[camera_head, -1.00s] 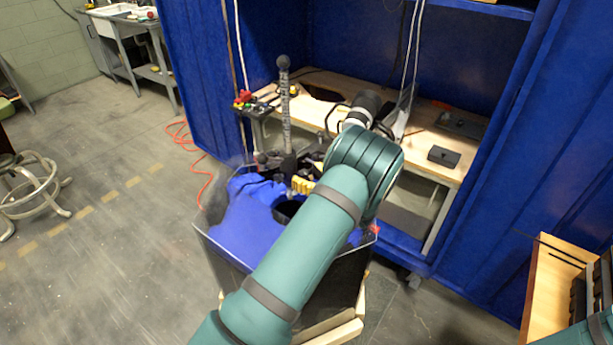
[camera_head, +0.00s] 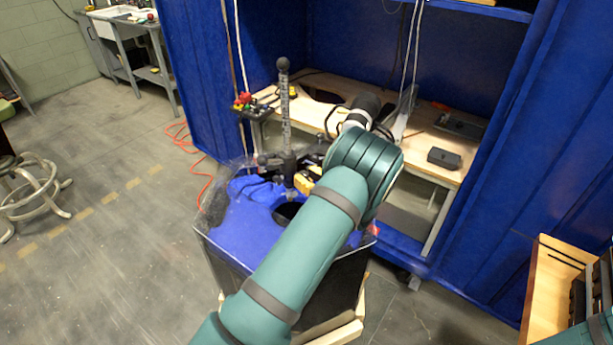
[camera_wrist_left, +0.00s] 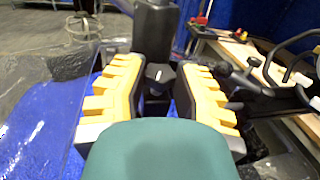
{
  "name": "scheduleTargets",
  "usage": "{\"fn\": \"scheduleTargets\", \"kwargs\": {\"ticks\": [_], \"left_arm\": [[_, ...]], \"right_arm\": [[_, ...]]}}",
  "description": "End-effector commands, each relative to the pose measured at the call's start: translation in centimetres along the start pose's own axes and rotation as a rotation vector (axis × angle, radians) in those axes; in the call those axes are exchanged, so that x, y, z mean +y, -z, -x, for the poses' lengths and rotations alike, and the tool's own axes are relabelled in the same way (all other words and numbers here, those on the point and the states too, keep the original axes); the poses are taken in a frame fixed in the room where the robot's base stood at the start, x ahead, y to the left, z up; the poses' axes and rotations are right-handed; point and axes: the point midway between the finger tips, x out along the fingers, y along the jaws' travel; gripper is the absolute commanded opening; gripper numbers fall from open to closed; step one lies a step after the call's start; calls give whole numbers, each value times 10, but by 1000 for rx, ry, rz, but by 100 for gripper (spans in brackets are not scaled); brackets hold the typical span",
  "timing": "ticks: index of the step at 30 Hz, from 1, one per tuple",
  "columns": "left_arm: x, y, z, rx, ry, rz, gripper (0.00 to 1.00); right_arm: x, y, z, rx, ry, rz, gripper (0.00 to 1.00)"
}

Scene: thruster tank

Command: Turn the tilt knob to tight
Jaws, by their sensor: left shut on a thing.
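A grey upright shaft with a round dark top (camera_head: 284,105) stands on a dark mount at the back of the tank (camera_head: 232,256). In the left wrist view, a small dark knob (camera_wrist_left: 159,76) with a pale mark lies between my yellow fingers, below a dark upright block (camera_wrist_left: 155,32). My left gripper (camera_head: 306,182) is beside the mount; it also shows in the wrist view (camera_wrist_left: 158,84), its fingers shut on the knob. The knob is hidden in the head view, and its tightness cannot be told. My right gripper is out of view.
The tank has clear walls and a blue interior. Behind it, a wooden bench (camera_head: 325,88) inside blue curtains (camera_head: 195,60) holds a dark box (camera_head: 444,158). A wooden tray (camera_head: 550,275) is at lower right. Open floor lies left, with an orange cable (camera_head: 195,172).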

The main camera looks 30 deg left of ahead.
Motion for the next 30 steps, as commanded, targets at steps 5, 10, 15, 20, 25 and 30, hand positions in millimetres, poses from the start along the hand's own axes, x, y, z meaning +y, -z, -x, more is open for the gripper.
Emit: {"fn": "scheduleTargets", "kwargs": {"ticks": [5, 10, 15, 20, 25, 30], "left_arm": [[2, -2, -1, -2, 72, -4, 0], [4, -4, -2, -2, 195, -5, 0], [6, -3, -2, -1, 350, -6, 0], [8, -4, -4, 0, 496, -4, 0], [9, -4, -5, -1, 639, -2, 0], [9, -3, -5, -3, 739, -1, 0]], "right_arm": [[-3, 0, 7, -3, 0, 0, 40], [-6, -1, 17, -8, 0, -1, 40], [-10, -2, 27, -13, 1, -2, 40], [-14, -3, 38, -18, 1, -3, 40], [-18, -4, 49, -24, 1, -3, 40], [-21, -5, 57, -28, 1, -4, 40]]}}
